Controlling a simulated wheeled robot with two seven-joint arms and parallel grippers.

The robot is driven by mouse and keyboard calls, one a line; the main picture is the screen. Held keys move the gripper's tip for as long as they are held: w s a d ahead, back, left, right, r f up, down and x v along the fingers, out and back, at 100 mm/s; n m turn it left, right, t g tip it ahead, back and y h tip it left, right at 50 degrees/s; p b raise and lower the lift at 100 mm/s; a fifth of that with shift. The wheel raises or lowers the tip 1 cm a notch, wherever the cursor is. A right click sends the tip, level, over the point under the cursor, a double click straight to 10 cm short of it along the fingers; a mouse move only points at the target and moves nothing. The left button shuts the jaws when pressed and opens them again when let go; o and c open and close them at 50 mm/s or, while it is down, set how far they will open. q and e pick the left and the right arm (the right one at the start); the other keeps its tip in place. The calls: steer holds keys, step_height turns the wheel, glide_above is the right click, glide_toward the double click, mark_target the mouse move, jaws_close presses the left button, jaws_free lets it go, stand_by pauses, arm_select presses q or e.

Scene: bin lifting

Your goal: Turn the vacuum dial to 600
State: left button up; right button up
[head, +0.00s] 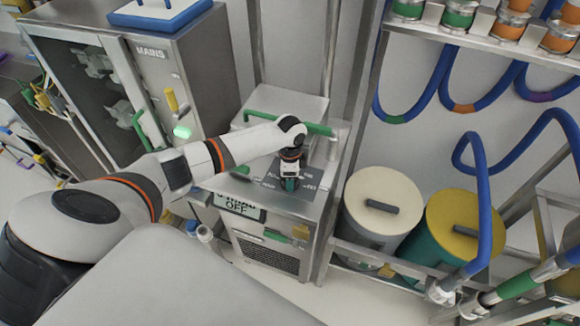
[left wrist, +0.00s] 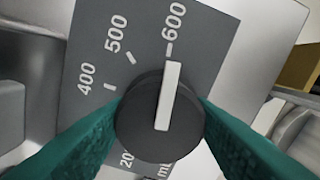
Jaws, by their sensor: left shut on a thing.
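The vacuum dial (left wrist: 144,122) is a round black knob with a white pointer bar, seen close in the left wrist view. Its pointer (left wrist: 169,95) is aimed at the tick under the 600 mark (left wrist: 174,20). The grey scale plate (left wrist: 150,40) also shows 500 and 400 to the left; lower numbers are partly hidden. My left gripper (left wrist: 160,125) has its green fingers closed on both sides of the dial. In the head view my left gripper (head: 290,184) points down at the dark panel on the steel cabinet and hides the dial. My right gripper is not seen.
A MAINS cabinet (head: 185,75) stands to the left. Two lidded drums (head: 384,198) and a rack with blue hoses (head: 435,85) stand to the right.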

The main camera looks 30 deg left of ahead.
arm_select(q)
steer(key=o, duration=1)
step_height(320, 180, up, 12)
steer(key=b, duration=0.2)
steer(key=shift+b, duration=0.4)
